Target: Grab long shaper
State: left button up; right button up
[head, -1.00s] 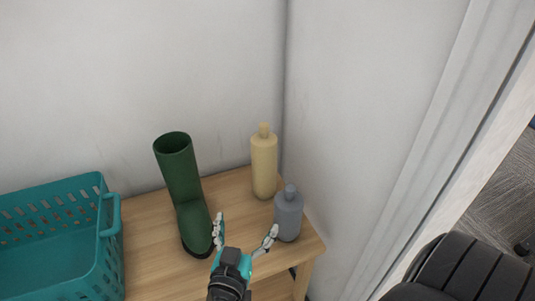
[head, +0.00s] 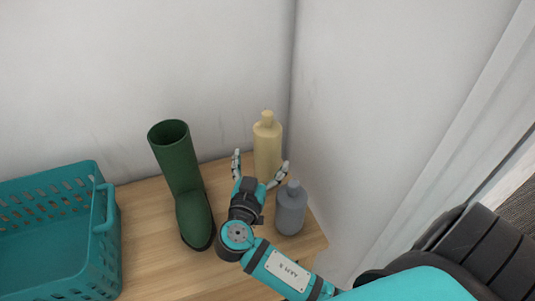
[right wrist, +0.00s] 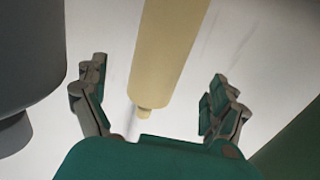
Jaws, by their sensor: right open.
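The long shaper (head: 267,148) is a tall, pale-yellow bottle-like form with a small knob on top. It stands upright on the wooden table near the wall corner. My right gripper (head: 261,161) is open, with its fingers spread toward the left and right sides of the long shaper; its lower part is hidden behind the gripper. In the right wrist view the long shaper (right wrist: 167,50) shows between the two open fingers, with gaps on both sides. I see no contact. My left gripper is not in view.
A shorter grey shaper (head: 290,210) stands close to the right of my gripper. A green boot (head: 182,180) stands to its left. A teal basket (head: 100,245) is at the far left of the wooden table (head: 150,235). White walls (head: 365,100) close in behind and right.

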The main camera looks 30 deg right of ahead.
aim_at(264, 154)
jog(key=shift+x, duration=0.8)
jog(key=shift+w+d, duration=0.15)
jog(key=shift+w, duration=0.05)
jog(key=x, duration=0.3)
jog(key=shift+w+d+r+p, duration=0.15)
jog(key=shift+w+d+p, duration=0.05)
jog(key=shift+d+p, duration=0.1)
jog(key=shift+w+d, duration=0.35)
jog(key=shift+d, duration=0.05)
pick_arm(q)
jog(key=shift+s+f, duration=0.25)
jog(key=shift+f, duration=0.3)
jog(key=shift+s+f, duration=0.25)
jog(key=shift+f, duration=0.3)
pick_arm(e)
jog(key=c, duration=1.3)
